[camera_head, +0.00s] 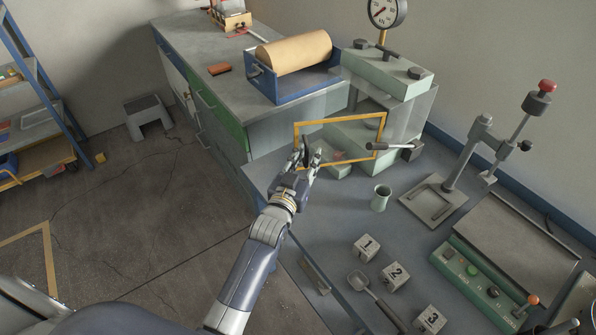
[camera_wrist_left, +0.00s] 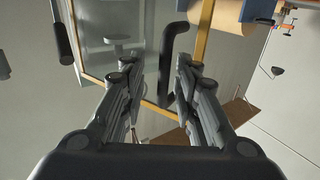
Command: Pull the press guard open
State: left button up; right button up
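The press guard (camera_head: 341,120) is a clear panel in a yellow frame, standing upright across the front of the pale green press (camera_head: 388,72). It also shows in the left wrist view (camera_wrist_left: 203,35). Its black handle (camera_wrist_left: 171,72) is on the frame edge nearest my left gripper (camera_head: 309,160). In the left wrist view, the fingers of my left gripper (camera_wrist_left: 156,68) are apart, with the handle between their tips, closer to the right finger. I see no clear grip on it. My right gripper is not in view.
A blue tray with a tan roll (camera_head: 294,52) stands on the cabinet behind. A green cup (camera_head: 380,198), numbered blocks (camera_head: 367,248), a scoop (camera_head: 359,281) and a control box (camera_head: 478,277) are on the bench. A dark-gripped lever (camera_head: 390,146) sticks out beside the guard.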

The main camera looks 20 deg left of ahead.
pick_arm(q)
jog(key=s, duration=1.1)
jog(key=shift+s+a, duration=0.25)
jog(key=shift+a, duration=0.05)
